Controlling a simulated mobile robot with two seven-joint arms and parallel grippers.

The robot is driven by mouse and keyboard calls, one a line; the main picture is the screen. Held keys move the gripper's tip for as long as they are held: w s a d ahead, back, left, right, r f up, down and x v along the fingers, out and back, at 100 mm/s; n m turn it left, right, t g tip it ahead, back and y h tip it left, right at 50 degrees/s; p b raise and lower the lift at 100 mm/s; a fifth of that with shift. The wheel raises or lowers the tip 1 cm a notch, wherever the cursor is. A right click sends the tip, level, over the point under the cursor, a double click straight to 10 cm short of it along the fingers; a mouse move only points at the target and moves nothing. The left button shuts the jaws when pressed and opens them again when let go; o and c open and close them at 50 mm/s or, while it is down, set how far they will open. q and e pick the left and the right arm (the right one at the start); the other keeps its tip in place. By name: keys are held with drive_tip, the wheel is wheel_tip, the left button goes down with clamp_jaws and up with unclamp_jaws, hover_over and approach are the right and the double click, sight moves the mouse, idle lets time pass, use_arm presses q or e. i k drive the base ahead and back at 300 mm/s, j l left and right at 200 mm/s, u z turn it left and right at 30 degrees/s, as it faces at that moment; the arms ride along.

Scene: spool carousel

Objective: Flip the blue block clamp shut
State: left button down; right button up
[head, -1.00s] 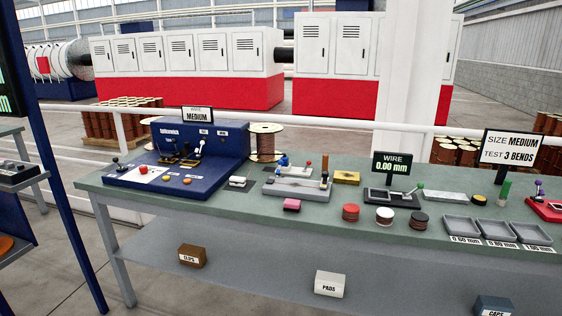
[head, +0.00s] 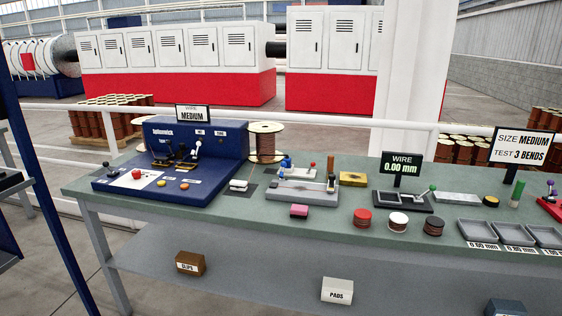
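A small blue block (head: 286,163) sits at the back left of a grey fixture (head: 305,194) on the green bench. Pale clamp parts show around the block, but they are too small to tell whether the clamp is open or shut. A red-knobbed lever (head: 313,165) and an upright post (head: 331,175) with a brown upper part stand to the right on the same fixture. Neither of my grippers is in view.
The green bench (head: 345,219) spans the view. A blue machine (head: 196,135) with a wire spool (head: 265,140) stands left of the fixture. A wire gauge (head: 402,201) stands right.

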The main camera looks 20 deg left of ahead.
sight(283, 164)
drive_tip(key=i+j+z, duration=0.1)
drive_tip(key=j, duration=0.25)
drive_tip(key=i+j+z, duration=0.1)
drive_tip(key=j, duration=0.3)
drive_tip(key=i+j+z, duration=0.1)
drive_tip(key=i+j, duration=0.15)
drive_tip(key=i+j+z, duration=0.1)
drive_tip(key=j, duration=0.4)
drive_tip(key=i+j+z, duration=0.15)
drive_tip(key=j, duration=0.25)
drive_tip(key=j+z, duration=0.1)
drive_tip(key=j, duration=0.3)
